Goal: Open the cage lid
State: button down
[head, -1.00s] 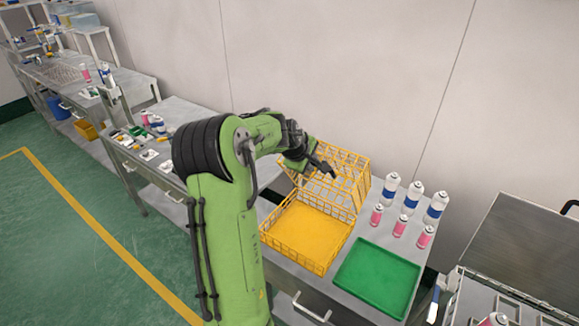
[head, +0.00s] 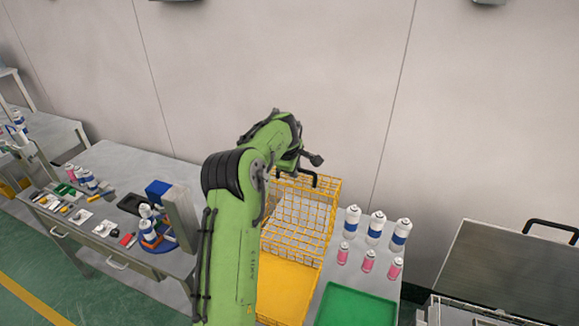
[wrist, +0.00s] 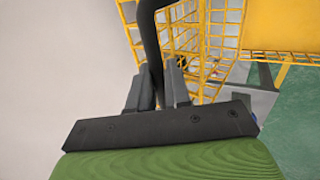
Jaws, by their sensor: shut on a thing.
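The yellow wire cage lid (head: 312,215) stands raised, roughly upright, at the back of the yellow cage (head: 285,288). The cage is open on top and its yellow floor shows. A black handle (head: 303,178) is at the top of the lid; it also shows in the wrist view as a curved black bar (wrist: 150,45). My gripper (wrist: 158,78) is shut on this handle, with a grey finger on each side. The lid's yellow wires (wrist: 195,40) show beside the fingers in the wrist view.
Several white-blue cans (head: 376,226) and pink cans (head: 368,261) stand right of the cage. A green tray (head: 355,306) lies in front of them. A pale wall is close behind. A bench with small parts and a press (head: 178,215) stands at left.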

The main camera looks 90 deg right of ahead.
jog(key=shift+s+d+f+y, duration=0.1)
jog(key=shift+d+f+y, duration=0.15)
jog(key=shift+f+y, duration=0.25)
jog(key=shift+f, duration=0.15)
jog(key=c, duration=1.2)
grip_release()
jog(key=v, duration=1.6)
jog(key=shift+s+a, duration=0.2)
